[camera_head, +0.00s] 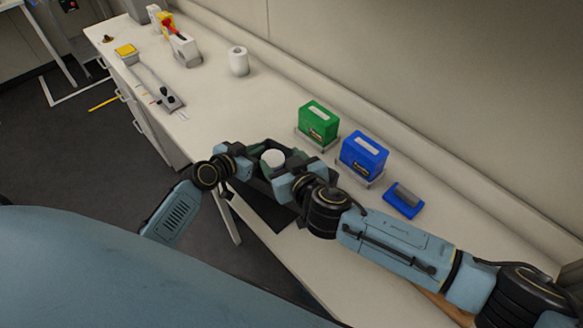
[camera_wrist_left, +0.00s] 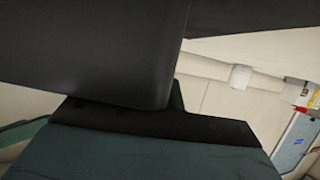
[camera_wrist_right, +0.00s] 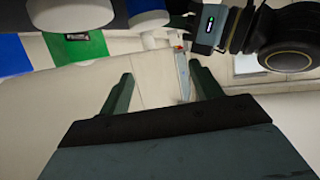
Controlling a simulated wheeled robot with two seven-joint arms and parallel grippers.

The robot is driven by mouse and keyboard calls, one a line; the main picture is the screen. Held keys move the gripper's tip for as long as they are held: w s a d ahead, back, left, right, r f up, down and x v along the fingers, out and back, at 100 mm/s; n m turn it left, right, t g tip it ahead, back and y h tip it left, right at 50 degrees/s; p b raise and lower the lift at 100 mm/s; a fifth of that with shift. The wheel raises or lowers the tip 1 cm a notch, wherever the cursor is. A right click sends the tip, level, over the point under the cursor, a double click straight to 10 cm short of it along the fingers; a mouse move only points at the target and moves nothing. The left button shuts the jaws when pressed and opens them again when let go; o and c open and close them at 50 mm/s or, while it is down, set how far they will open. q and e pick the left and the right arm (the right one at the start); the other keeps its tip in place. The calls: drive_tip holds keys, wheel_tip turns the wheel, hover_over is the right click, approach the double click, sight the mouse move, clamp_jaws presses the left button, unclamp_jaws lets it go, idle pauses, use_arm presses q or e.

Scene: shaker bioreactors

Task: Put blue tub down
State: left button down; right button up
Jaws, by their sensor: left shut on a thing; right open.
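The blue tub shows only in part: its round white top (camera_head: 273,158) is between my grippers in the head view, and its dark blue side with a white end (camera_wrist_right: 148,15) is at the top of the right wrist view. My left gripper (camera_head: 260,153) is shut on it. In the left wrist view, large dark surfaces fill the upper part and hide the fingertips and the hold. My right gripper (camera_wrist_right: 163,87) is open, with nothing between its fingers; in the head view it is close beside the left gripper. The tub's underside is hidden.
On the long white bench (camera_head: 205,95), a green box (camera_head: 318,122) and a blue box (camera_head: 363,155) sit in holders, near a blue tray (camera_head: 403,202) with a grey item. A white roll (camera_head: 238,62) stands farther back. A black flat area (camera_head: 268,209) lies below my grippers.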

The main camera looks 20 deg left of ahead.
use_arm(q)
drive_tip(key=shift+s+f, duration=0.3)
drive_tip(key=shift+f, duration=0.2)
use_arm(e)
drive_tip(key=shift+v, duration=2.1)
use_arm(q)
drive_tip(key=c, duration=1.5)
unclamp_jaws()
drive_tip(key=shift+s+a+r, duration=0.1)
drive_tip(key=shift+s+a, duration=0.05)
drive_tip(key=shift+s, duration=0.15)
drive_tip(key=v, duration=0.5)
drive_tip(key=r+v, duration=0.1)
drive_tip(key=v, duration=0.5)
drive_tip(key=shift+w+r, duration=0.1)
use_arm(e)
drive_tip(key=shift+w+a, duration=0.1)
